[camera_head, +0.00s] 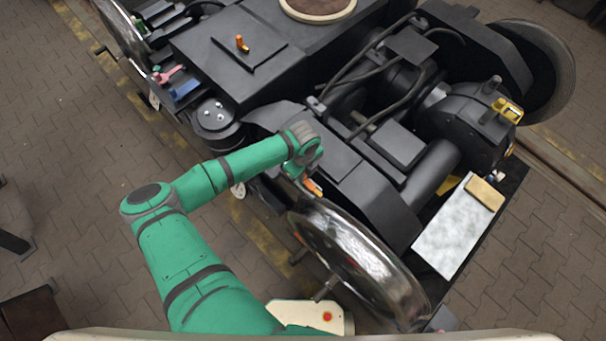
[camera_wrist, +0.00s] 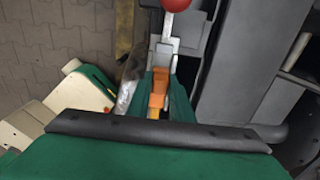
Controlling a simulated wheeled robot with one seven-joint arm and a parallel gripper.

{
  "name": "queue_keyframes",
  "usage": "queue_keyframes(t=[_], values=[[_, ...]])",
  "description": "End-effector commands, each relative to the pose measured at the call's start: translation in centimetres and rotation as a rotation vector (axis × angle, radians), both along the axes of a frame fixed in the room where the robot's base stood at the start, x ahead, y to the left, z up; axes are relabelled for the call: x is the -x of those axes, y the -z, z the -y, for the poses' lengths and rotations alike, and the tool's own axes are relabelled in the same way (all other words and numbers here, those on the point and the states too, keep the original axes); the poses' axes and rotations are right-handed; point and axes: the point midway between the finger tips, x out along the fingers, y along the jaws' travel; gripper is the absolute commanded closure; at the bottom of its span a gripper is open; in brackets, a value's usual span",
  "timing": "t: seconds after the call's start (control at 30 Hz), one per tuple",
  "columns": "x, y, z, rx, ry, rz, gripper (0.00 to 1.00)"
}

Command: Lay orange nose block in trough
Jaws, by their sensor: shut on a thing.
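An orange block (camera_wrist: 158,88) with a yellow end shows in the wrist view, in the grip of my gripper (camera_wrist: 157,104). In the head view my gripper (camera_head: 308,178) hangs over the bogie's near side, just above the shiny wheel, with a bit of the orange block (camera_head: 314,188) showing below it. My arm hides part of the jaws there. A second small orange and yellow piece (camera_head: 241,43) stands on the flat black box of the bogie. I cannot pick out the trough with certainty in either view.
A large shiny wheel (camera_head: 360,262) stands close to my gripper. A red ball knob (camera_wrist: 176,4) on a lever is ahead in the wrist view. Pink (camera_head: 167,75) and blue (camera_head: 186,89) pieces lie at the bogie's left. A pale board (camera_head: 445,235) bears a tan block (camera_head: 485,194).

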Motion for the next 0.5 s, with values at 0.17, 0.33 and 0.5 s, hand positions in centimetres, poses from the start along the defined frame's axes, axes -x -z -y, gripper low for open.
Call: queue_keyframes(t=[0.17, 0.33, 0.5], values=[[0.02, 0.39, 0.02, 0.000, 0.001, 0.000, 1.00], [0.01, 0.62, 0.01, 0.000, 0.001, 0.000, 0.71], [0.01, 0.62, -0.01, 0.000, 0.001, 0.000, 0.59]])
